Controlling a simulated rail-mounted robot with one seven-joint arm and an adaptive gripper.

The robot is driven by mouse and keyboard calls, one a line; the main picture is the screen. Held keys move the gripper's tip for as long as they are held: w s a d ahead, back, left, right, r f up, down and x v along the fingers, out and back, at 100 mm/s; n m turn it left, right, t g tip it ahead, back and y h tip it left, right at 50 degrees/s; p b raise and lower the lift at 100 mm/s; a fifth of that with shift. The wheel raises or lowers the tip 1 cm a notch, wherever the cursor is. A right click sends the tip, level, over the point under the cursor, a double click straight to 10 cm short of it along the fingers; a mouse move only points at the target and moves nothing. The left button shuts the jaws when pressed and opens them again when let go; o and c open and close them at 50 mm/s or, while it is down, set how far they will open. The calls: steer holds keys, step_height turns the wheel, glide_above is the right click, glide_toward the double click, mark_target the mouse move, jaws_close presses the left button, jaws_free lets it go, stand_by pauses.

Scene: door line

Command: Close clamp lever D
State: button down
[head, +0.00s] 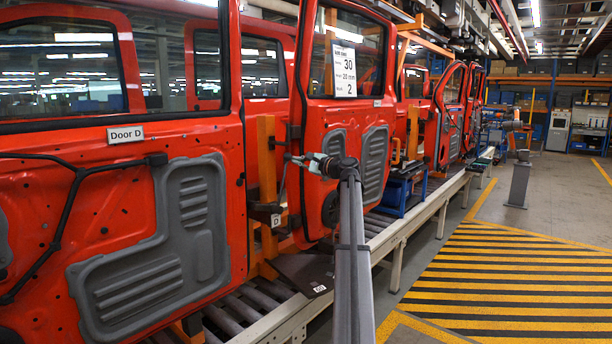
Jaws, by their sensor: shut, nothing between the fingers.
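The clamp marked D (265,210) is a small dark block on the orange post between two red doors, with a white "D" tag on its lower right. A thin grey bar (283,182), which looks like its lever, rises steeply from the clamp toward my gripper. My gripper (289,158) is shut and empty, above the clamp at the top end of this bar. I cannot tell whether the fingertips touch the bar. The red door labelled Door D (100,190) fills the left, with a grey panel and black cable.
A second red door (345,110) with a white "30" sheet hangs right behind my gripper. A dark plate (303,272) lies on the roller conveyor (250,312) below. A blue cart (401,192) stands beyond. The striped floor (510,280) at right is clear.

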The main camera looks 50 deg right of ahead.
steer(key=a+n, duration=0.1)
steer(key=a, duration=0.1)
steer(key=a+r+n+b, duration=0.1)
steer(key=a, duration=0.1)
steer(key=shift+s+a+r+n, duration=0.1)
steer(key=shift+a+r+n, duration=0.1)
steer(key=shift+a+n, duration=0.15)
steer(key=shift+a+r, duration=0.15)
steer(key=shift+a, duration=0.45)
steer(key=shift+a, duration=0.15)
steer(key=shift+d+b, duration=0.3)
steer(key=shift+d, duration=0.25)
steer(key=b, duration=0.2)
glide_toward(289, 159)
steer(key=s+d, duration=0.2)
steer(key=shift+s, duration=0.1)
